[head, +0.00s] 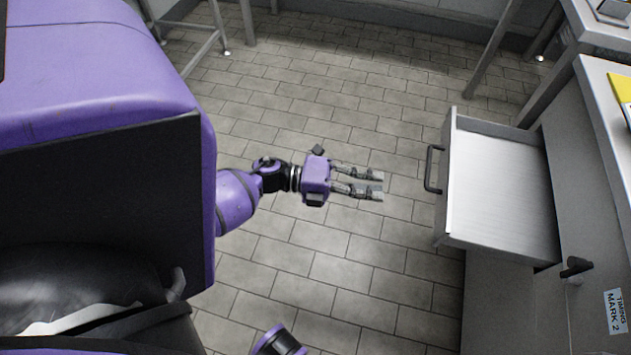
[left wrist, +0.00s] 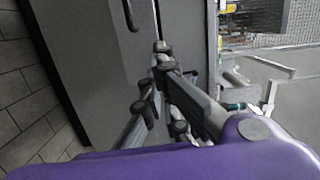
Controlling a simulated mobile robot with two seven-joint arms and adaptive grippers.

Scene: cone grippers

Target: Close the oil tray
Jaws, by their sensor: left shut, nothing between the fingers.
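The oil tray (head: 497,190) is a metal drawer pulled out of the cabinet at the right of the head view. Its inside is bare where I see it. A dark bar handle (head: 432,169) is on its front face. My left gripper (head: 382,184) points right toward the tray front, short of the handle and apart from it. Its fingers are shut and empty. In the left wrist view the fingers (left wrist: 160,62) show in front of a grey panel with a dark handle (left wrist: 130,14). Only a purple piece of my other arm shows at the bottom of the head view; my right gripper is not visible.
The cabinet (head: 510,300) carries a dark knob (head: 577,266) and a label reading "TIMING MARK 2" (head: 614,312). A yellow item (head: 621,86) lies at the top right. Metal table legs (head: 495,48) stand at the back. The tiled floor (head: 340,270) around the gripper is clear.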

